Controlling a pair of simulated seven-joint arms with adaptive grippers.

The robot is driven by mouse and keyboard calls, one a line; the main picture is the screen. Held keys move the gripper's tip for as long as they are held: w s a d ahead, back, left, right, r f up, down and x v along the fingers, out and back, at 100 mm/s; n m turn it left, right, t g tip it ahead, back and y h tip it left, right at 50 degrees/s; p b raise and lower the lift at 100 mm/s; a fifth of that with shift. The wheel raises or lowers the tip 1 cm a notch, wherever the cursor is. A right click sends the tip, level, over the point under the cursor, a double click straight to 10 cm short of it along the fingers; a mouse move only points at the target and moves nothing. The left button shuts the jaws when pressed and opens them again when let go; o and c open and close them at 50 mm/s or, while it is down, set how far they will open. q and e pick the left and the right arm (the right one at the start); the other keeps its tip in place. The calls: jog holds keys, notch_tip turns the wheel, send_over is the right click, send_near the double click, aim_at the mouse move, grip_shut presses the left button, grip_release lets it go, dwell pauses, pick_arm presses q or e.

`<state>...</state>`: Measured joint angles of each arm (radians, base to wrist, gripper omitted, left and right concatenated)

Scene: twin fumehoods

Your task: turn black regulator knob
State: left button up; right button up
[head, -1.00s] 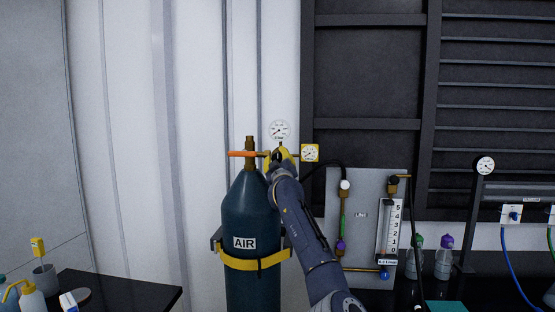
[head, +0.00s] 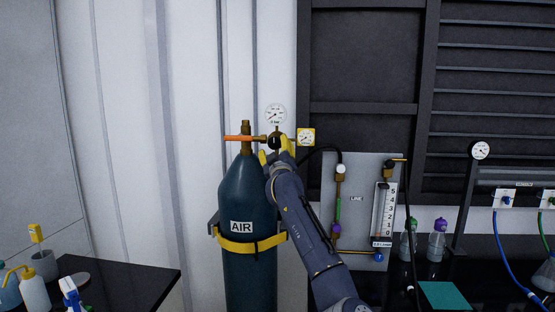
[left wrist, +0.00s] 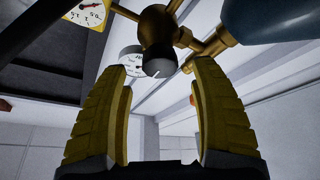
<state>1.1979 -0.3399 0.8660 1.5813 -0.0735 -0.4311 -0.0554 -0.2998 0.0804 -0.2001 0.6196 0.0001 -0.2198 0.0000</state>
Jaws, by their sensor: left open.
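The black regulator knob (head: 275,142) sits on the brass regulator at the top of the dark teal AIR cylinder (head: 248,195). In the left wrist view the knob (left wrist: 158,67) shows as a short dark cylinder with a white mark, below the brass body (left wrist: 157,28). My left gripper (head: 275,152) is open at the regulator, its yellow fingers spread around the knob's sides. In the left wrist view the fingertips (left wrist: 161,68) stand left and right of the knob, with a visible gap on each side. My right gripper is not in view.
A white gauge (head: 276,114) and a yellow-framed gauge (head: 306,137) sit close to the knob. The orange handle (head: 238,138) sticks out left. A flowmeter panel (head: 358,215) with a black hose stands right. A dark bench (head: 125,285) with bottles is lower left.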

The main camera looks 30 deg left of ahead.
pick_arm(q)
jog(key=v, duration=0.7)
dwell(0.5)
